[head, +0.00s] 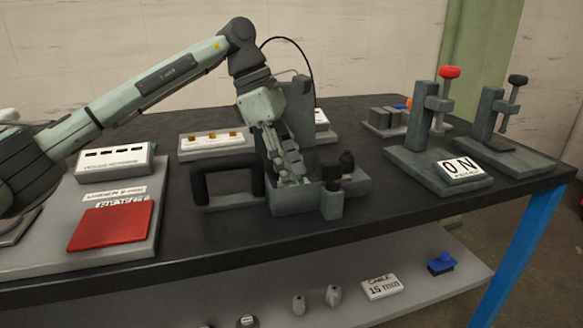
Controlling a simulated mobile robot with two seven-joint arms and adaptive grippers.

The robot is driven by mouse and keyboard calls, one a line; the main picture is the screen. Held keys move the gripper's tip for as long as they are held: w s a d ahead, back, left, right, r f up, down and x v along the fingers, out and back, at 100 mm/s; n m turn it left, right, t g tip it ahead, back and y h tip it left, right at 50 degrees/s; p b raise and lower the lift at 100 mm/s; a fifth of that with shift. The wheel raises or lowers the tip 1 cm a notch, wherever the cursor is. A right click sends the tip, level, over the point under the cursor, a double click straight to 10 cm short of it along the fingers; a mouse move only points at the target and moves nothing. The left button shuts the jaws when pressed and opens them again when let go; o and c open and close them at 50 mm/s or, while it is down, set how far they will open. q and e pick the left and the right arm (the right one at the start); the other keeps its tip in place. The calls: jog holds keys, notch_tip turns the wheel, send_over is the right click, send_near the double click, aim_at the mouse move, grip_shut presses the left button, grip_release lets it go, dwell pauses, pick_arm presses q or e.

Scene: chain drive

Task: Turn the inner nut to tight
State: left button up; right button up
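My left arm comes in from the left. Its gripper (291,181) points down into a grey block-like fixture (298,204) in the middle of the table. The fingers cover part of the fixture, and I cannot see whether they hold anything. A small green spot shows near the fingertips. I cannot make out the inner nut; it may be hidden by the gripper or too small. Dark knobs (347,160) stand on the fixture's right side, close to the gripper. My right gripper is not in view.
A black handle (228,167) stands just left of the fixture. A red plate on a grey board (110,226) lies at the left. Clamp stands with red (449,72) and black (517,80) knobs stand at the right. Loose parts sit on the lower shelf (430,300).

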pick_arm(q)
jog(key=s+v, duration=0.1)
jog(key=v, duration=1)
jog(key=shift+w+a+r, duration=0.2)
jog(key=shift+w+r, duration=0.2)
jog(key=shift+w, duration=0.1)
